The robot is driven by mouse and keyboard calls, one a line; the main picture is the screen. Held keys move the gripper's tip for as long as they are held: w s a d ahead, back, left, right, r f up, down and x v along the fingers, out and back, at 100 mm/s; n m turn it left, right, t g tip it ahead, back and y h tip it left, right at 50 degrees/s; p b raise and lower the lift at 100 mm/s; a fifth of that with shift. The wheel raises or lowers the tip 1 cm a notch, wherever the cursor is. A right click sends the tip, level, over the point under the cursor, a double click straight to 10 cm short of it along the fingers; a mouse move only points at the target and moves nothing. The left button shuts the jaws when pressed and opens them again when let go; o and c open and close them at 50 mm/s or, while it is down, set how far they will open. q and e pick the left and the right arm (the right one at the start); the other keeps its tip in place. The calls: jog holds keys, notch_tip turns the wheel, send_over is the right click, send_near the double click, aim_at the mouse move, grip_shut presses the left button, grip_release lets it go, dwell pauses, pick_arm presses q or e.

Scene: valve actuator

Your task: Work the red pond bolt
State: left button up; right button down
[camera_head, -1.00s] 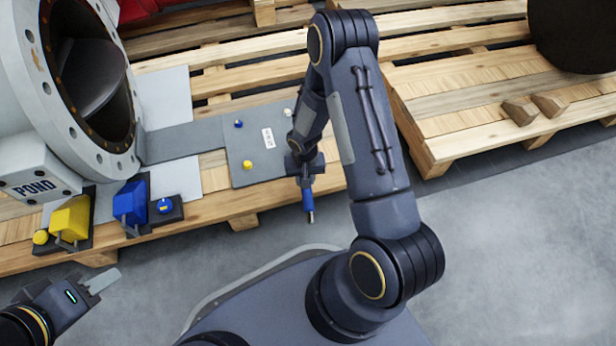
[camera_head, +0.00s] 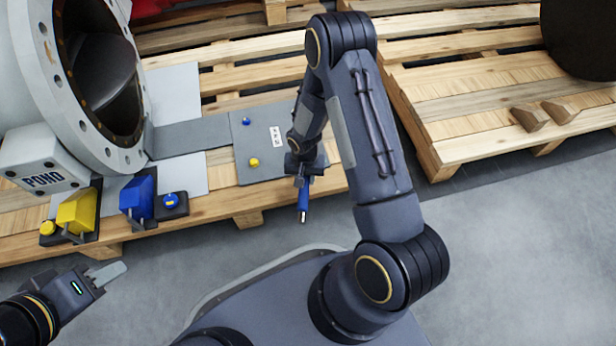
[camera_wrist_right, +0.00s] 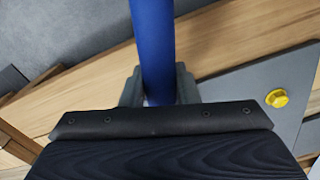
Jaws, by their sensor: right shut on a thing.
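My right gripper (camera_head: 304,180) is shut on a blue rod-shaped tool (camera_head: 304,200) with a metal tip. The tool points down, over the pallet's front edge. In the right wrist view, the fingers (camera_wrist_right: 158,88) grip the blue tool (camera_wrist_right: 152,40) on both sides. A white box lettered POND (camera_head: 42,164) stands at the left, beside a large flanged valve (camera_head: 88,120). I see no red bolt. My left gripper (camera_head: 106,274) is empty at the lower left, apart from everything; its finger gap cannot be made out.
A yellow block (camera_head: 78,211) and a blue block (camera_head: 138,197), each beside a small knob, stand near the pallet's front edge. A grey plate (camera_head: 245,175) carries a yellow bolt (camera_head: 254,162) and a blue bolt (camera_head: 246,121). Open floor lies at the right front.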

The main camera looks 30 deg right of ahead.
jog(key=shift+w+a+m, duration=0.25)
jog(key=shift+m, duration=0.05)
dwell(0.4)
jog(key=shift+w+a+m, duration=0.8)
jog(key=shift+a+m, duration=0.05)
jog(key=shift+m, duration=0.15)
jog(key=shift+a, duration=0.1)
jog(key=shift+w+a+m, duration=0.65)
jog(key=shift+w+m, duration=0.25)
jog(key=shift+m, duration=0.2)
jog(key=shift+w, duration=0.1)
jog(key=shift+w+a+m, duration=0.1)
jog(key=shift+w+m, duration=0.05)
jog(key=shift+m, duration=0.15)
